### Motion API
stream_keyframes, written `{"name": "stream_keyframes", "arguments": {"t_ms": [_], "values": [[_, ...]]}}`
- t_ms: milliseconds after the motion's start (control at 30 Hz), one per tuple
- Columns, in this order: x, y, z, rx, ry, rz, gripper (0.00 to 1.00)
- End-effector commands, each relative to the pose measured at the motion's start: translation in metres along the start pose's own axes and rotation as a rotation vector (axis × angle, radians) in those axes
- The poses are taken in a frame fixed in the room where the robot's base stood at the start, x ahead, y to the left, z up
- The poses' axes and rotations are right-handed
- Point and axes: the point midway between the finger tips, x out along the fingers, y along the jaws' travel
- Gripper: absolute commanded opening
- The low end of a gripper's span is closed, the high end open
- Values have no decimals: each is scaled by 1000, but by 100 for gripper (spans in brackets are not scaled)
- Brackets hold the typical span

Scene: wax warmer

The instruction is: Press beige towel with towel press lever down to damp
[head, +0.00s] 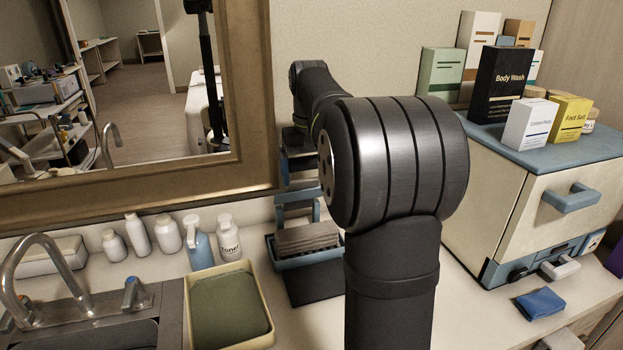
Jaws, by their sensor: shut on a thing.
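The towel press (303,262) stands on the counter below the mirror, with a blue frame and a dark base. A grey-brown layered piece (308,238) lies in its blue tray; it may be the folded beige towel, but I cannot tell it surely from a press plate. My arm reaches over the press from the right and hides its right side. My gripper (297,160) is at the top of the press, small and mostly hidden behind my arm, shut on the towel press lever. The lever's exact angle cannot be made out.
A yellow tray (262,325) with a green towel (228,308) sits left of the press. Several bottles (168,235) line the wall, beside a sink with a tap (20,290). A cream cabinet (500,215) topped with boxes stands right. A blue cloth (540,303) lies before it.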

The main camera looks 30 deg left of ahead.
Motion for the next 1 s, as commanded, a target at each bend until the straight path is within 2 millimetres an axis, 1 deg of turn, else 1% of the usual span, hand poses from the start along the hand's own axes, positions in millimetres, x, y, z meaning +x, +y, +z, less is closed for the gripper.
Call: {"name": "stream_keyframes", "arguments": {"t_ms": [33, 367, 400, 433, 467, 767, 867, 1000], "values": [[-7, 0, -2, 0, 18, 2, 49], [-8, 0, -2, 0, 17, 3, 49], [-8, 0, -2, 0, 16, 3, 92], [-8, 0, -2, 0, 16, 3, 98], [-8, 1, -2, 0, 16, 3, 100], [-8, 0, -2, 0, 8, 2, 100], [-17, 0, -2, 0, 9, 2, 100], [-43, 0, -2, 0, 11, 2, 100]]}}
